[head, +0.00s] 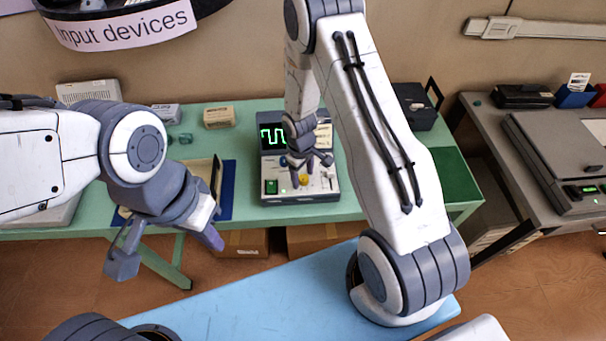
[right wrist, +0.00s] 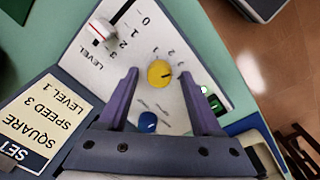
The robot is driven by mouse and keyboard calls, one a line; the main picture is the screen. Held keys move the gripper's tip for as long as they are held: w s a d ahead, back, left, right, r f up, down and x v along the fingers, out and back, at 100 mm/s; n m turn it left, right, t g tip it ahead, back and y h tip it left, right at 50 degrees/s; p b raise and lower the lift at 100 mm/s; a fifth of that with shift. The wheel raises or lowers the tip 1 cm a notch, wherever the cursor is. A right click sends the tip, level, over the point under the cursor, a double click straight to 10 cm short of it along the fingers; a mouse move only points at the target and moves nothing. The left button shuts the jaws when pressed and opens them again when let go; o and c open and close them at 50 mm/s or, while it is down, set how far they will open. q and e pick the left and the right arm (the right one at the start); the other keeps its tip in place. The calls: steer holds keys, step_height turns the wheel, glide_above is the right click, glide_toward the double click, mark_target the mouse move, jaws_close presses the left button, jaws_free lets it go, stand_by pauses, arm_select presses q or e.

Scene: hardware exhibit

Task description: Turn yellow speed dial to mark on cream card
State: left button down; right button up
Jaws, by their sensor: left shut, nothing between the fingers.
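The yellow speed dial (right wrist: 159,74) sits on the pale panel of the signal box (head: 300,197), with a dark pointer line on its right side in the right wrist view. It also shows small in the head view (head: 304,179). The cream card (right wrist: 36,118) reads "SET SQUARE SPEED 3 LEVEL 1"; it shows in the head view (head: 323,137), partly hidden. My right gripper (right wrist: 160,76) is open over the panel, one finger on each side of the dial, with visible gaps. My left gripper (head: 166,252) is shut and empty, left of the box, in front of the green table.
A blue knob (right wrist: 147,121) lies between my right fingers, near the palm. A level slider (right wrist: 103,30) and a lit green switch (right wrist: 215,106) flank the dial. A blue mat with a tray (head: 228,190) lies left of the box. The table (head: 359,208) is bare just right of it.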

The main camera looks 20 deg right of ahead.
mark_target(302, 179)
steer(key=shift+r, duration=0.1)
step_height(302, 179, up, 10)
steer(key=b, duration=0.1)
steer(key=shift+s+a, duration=0.15)
steer(key=shift+a, duration=0.1)
stand_by(0.3)
steer(key=shift+r, duration=0.1)
